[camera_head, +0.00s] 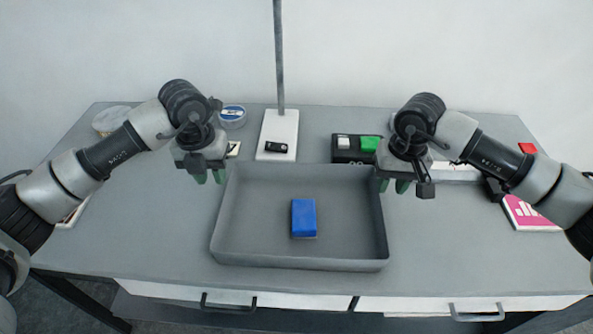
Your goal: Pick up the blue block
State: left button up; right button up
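The blue block (304,218) lies in the grey tray (300,265), a little right of the tray's middle, with nothing touching it but the tray floor. My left gripper (209,177) hangs above the tray's back left corner, with its green fingertips pointing down and a gap between them. My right gripper (395,186) hangs by the tray's back right corner, its green fingertips also pointing down and slightly apart. Both grippers are empty and apart from the block.
A white stand base (278,135) with a tall grey pole and a small black item stands behind the tray. A black holder (346,155) with a green piece (370,143) is behind it to the right. A pink-and-white box (530,213) lies far right. The table front is clear.

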aim_at(303, 217)
jog(key=k, duration=1)
